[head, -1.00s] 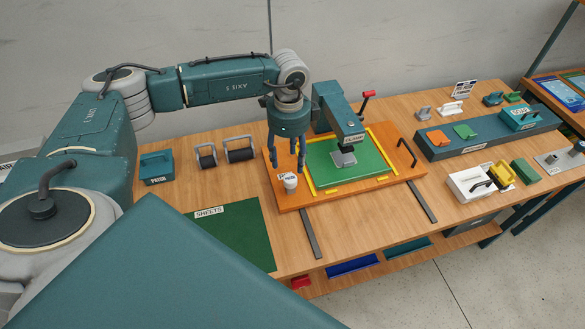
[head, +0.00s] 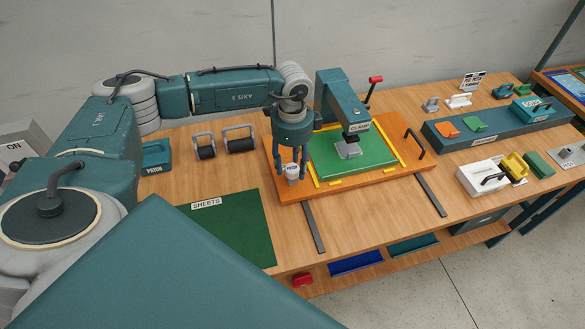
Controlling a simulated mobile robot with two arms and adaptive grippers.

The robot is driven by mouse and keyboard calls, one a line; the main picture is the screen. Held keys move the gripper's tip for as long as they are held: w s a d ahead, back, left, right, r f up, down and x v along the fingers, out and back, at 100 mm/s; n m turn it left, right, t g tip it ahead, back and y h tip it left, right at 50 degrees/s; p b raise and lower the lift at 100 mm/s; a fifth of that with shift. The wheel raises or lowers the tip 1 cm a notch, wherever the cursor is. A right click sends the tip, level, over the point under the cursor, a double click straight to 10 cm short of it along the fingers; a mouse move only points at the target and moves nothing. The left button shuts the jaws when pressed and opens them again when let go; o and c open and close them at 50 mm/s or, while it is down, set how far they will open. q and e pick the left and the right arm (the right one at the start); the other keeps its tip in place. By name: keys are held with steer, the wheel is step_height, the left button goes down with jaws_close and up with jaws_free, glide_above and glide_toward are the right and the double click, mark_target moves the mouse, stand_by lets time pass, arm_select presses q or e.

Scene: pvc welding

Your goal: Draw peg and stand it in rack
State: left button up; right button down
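A small white peg (head: 292,172) with a dark-printed label stands upright at the left front of the orange board (head: 290,195). My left gripper (head: 293,170) points straight down over it. Its fingers are spread, one on each side of the peg's upper part; I cannot tell whether they touch it. My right gripper is out of view. At the right end of the table is a grey plate with a short upright post (head: 568,153) and a label too small to read surely; I cannot tell whether this is the rack.
A clamp arm (head: 345,105) stands over the green sheet (head: 350,160) on the board, close right of my gripper. Rollers (head: 238,143) and a teal patch box (head: 156,157) stand at left. A dark green sheets mat (head: 225,230) lies in front. Bare wood shows between.

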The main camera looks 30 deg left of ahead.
mark_target(292, 168)
arm_select(q)
jaws_close()
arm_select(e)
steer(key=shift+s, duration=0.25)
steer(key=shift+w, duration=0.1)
arm_select(q)
steer(key=shift+r, duration=0.2)
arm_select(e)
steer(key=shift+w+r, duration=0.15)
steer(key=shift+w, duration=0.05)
arm_select(q)
steer(key=shift+r+p, duration=0.45)
steer(key=shift+p, duration=0.05)
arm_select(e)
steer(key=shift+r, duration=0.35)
